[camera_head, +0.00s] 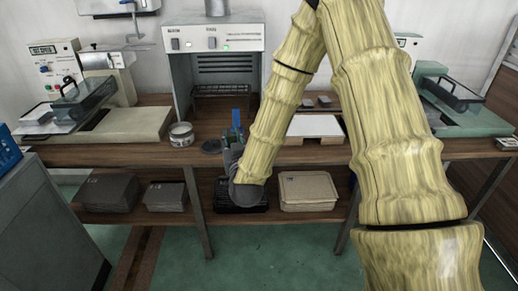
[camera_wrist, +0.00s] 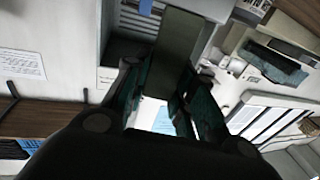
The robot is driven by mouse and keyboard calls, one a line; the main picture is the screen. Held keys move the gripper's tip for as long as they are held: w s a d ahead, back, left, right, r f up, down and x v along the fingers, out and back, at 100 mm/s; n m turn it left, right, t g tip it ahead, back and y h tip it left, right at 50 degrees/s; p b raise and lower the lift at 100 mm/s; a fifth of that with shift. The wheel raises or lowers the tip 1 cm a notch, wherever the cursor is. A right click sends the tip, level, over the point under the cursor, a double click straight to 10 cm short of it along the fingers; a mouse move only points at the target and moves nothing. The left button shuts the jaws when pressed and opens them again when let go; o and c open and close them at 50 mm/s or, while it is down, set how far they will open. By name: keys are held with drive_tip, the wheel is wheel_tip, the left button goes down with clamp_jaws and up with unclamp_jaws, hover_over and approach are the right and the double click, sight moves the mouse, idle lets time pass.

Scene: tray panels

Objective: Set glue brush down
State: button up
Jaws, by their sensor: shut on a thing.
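My gripper (camera_head: 235,145) is at the front edge of the wooden bench, in front of the grey cabinet. In the wrist view my gripper (camera_wrist: 165,95) has its two dark fingers on either side of a flat grey-green piece, which I take to be the glue brush (camera_wrist: 176,45). It is held between the fingers and extends away from the camera. In the head view a blue upright piece (camera_head: 236,118) shows just above the gripper; I cannot tell whether it is part of the brush. My forearm and wrist hide some of the bench there.
A white board (camera_head: 314,126) is to the right. The grey cabinet (camera_head: 214,52) stands behind. Boxes fill the lower shelf, including a beige one (camera_head: 308,191).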

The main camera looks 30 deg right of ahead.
drive_tip(key=s+d+r+m+g+h+b, duration=0.1)
drive_tip(key=d+r+m+g+h, duration=0.15)
drive_tip(key=d, duration=0.35)
drive_tip(key=w+d+f+h+p, duration=0.1)
drive_tip(key=w+d+f, duration=0.3)
drive_tip(key=w+d, duration=0.6)
drive_tip(key=shift+w+d+f+p, duration=0.35)
drive_tip(key=shift+w+f+p, duration=0.05)
drive_tip(key=shift+w+p, duration=0.2)
drive_tip(key=shift+f, duration=0.15)
drive_tip(key=o, duration=1)
